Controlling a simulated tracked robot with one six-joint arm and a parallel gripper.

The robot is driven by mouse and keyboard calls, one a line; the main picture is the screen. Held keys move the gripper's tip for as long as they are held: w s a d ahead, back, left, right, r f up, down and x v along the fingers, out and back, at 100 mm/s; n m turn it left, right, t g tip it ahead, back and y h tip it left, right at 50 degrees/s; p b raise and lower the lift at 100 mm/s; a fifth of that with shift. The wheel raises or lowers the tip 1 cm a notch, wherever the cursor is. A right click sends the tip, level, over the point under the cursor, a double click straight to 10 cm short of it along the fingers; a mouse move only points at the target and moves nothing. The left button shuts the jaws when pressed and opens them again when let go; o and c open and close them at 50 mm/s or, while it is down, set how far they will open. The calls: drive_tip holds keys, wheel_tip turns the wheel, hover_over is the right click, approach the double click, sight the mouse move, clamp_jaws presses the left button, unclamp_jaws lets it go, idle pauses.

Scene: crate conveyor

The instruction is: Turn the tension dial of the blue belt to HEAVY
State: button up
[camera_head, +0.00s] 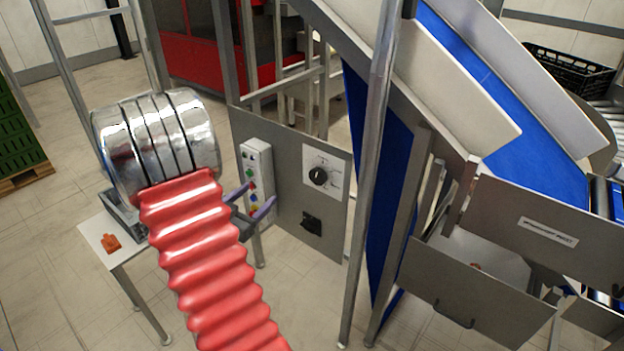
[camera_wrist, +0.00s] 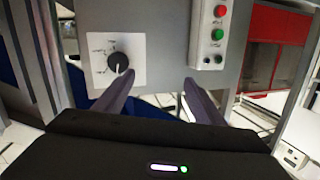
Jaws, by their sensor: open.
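The tension dial (camera_head: 319,176) is a round black knob on a white plate, set in a grey panel (camera_head: 290,206) beside the blue belt (camera_head: 545,143). The dial also shows in the wrist view (camera_wrist: 118,62), left of centre. Labels ring it, but they are too small to read, so its setting is unclear. My gripper (camera_head: 251,201) is open and empty, its two purple fingers spread in front of the panel, left of the dial in the head view. In the wrist view my gripper (camera_wrist: 158,79) has its left fingertip just below the dial plate, seemingly apart from it.
A button box (camera_head: 257,172) is mounted left of the dial in the head view, close behind my fingers. A black switch (camera_head: 311,223) sits below the dial. A metal post (camera_head: 370,170) stands right of the panel. A small white table (camera_head: 95,232) carries an orange object (camera_head: 110,243).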

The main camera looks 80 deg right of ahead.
sight(316, 178)
drive_tip(key=s+f+m+g, duration=0.1)
drive_tip(key=s+g, duration=0.3)
drive_tip(key=s, duration=0.3)
drive_tip(key=shift+s+d+m, duration=0.3)
drive_tip(key=shift+s+d, duration=0.05)
drive_tip(key=shift+s, duration=0.05)
drive_tip(key=shift+d, duration=0.15)
drive_tip(key=x, duration=1.3)
drive_tip(key=shift+s+d+r, duration=0.2)
drive_tip(key=shift+s, duration=0.05)
drive_tip(key=shift+c, duration=0.5)
drive_tip(key=c, duration=0.9)
drive_tip(key=shift+s+d+g, duration=0.1)
drive_tip(key=shift+g, duration=0.3)
drive_tip(key=shift+c, duration=0.3)
